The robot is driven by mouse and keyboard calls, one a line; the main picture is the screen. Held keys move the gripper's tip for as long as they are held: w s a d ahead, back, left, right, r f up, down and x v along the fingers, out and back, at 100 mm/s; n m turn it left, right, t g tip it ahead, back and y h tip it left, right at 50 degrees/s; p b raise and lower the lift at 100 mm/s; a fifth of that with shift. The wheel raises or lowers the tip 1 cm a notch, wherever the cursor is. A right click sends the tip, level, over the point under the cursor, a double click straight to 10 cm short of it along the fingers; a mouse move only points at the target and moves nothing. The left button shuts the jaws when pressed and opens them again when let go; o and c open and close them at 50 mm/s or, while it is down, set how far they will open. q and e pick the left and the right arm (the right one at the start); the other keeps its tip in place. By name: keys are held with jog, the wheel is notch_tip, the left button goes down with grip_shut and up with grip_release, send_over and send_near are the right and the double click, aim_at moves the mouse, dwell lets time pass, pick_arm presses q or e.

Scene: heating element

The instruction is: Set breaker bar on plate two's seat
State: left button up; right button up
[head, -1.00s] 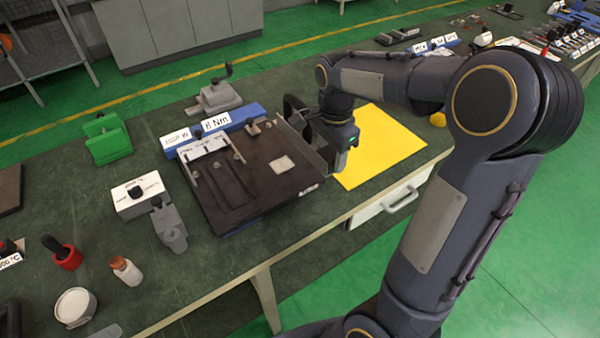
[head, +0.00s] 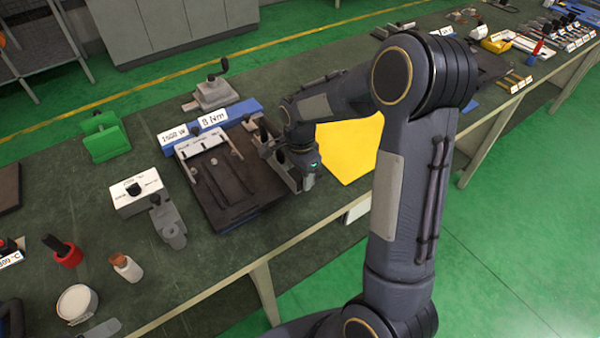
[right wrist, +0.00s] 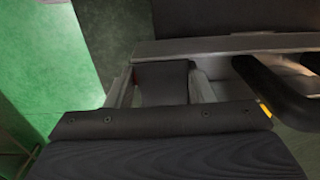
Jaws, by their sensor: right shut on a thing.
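A dark slotted plate (head: 222,193) lies on the workbench with a blue block behind it labelled 1500 W and 8 Nm (head: 213,120). I cannot tell whether it is plate two. My right gripper (head: 293,163) is at the plate's right side, shut on a grey bar with a black handle (head: 264,133), which looks like the breaker bar. The bar lies along the plate's right edge; I cannot tell if it touches. The right wrist view shows the grey bar (right wrist: 225,45) and its black looped handle (right wrist: 275,88) close up. The seat is not clearly visible. My left gripper is not in view.
A yellow sheet (head: 350,150) lies right of the plate. A grey crank device (head: 213,93) stands behind, a green block (head: 104,137) at back left. A white box (head: 138,192) and grey clamp (head: 168,222) stand close to the plate's left. A bottle (head: 126,267) is nearer.

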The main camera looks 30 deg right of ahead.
jog(key=shift+f, duration=0.2)
jog(key=o, duration=1.3)
jog(key=shift+r, duration=0.15)
notch_tip(320, 180, up, 12)
jog(key=shift+s+a+r+n+t+y, duration=0.15)
jog(key=shift+s+a+n+t+y, duration=0.75)
jog(key=shift+s+n, duration=2.25)
jog(key=shift+s+a+r+n+t+y, duration=0.1)
jog(key=shift+s+a+n+t+y, duration=0.25)
jog(key=shift+s+a+n+t, duration=2.5)
jog(key=shift+s+d+r+n+g+y, duration=0.15)
jog(key=shift+s+n+g+y, duration=1.15)
jog(key=shift+s, duration=3.8)
jog(key=shift+n+t+h, duration=0.35)
jog(key=shift+n+h, duration=0.15)
jog(key=shift+h, duration=0.15)
